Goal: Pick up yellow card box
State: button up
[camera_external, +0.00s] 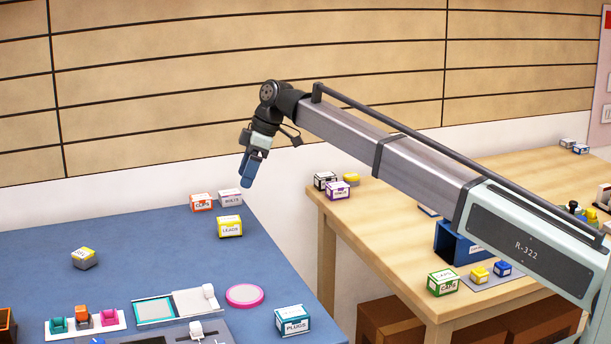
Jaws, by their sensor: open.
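A yellow card box (230,227) with a white label reading LEADS sits on the blue table (150,240), towards its back right. My gripper (246,182) is in the air above and slightly to the right of this box in the picture, pointing down and apart from it. The gripper is open, and nothing shows between its fingers. A smaller grey and yellow block (84,258) lies to the left on the same table.
An orange CLIPS box (201,202) and a grey BOLTS box (231,198) stand just behind the yellow box. A pink disc (244,295) and a teal PLUGS box (292,320) are in front. A wooden table (400,225) with several boxes stands right.

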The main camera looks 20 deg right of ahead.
aim_at(227, 219)
jog(key=shift+n, duration=0.6)
jog(key=x, duration=0.8)
jog(key=shift+a+f, duration=0.1)
jog(key=shift+f, duration=0.2)
jog(key=shift+a+x, duration=0.2)
jog(key=shift+x, duration=2.4)
jog(key=shift+c, duration=0.4)
jog(key=shift+r, duration=0.1)
jog(key=c, duration=1)
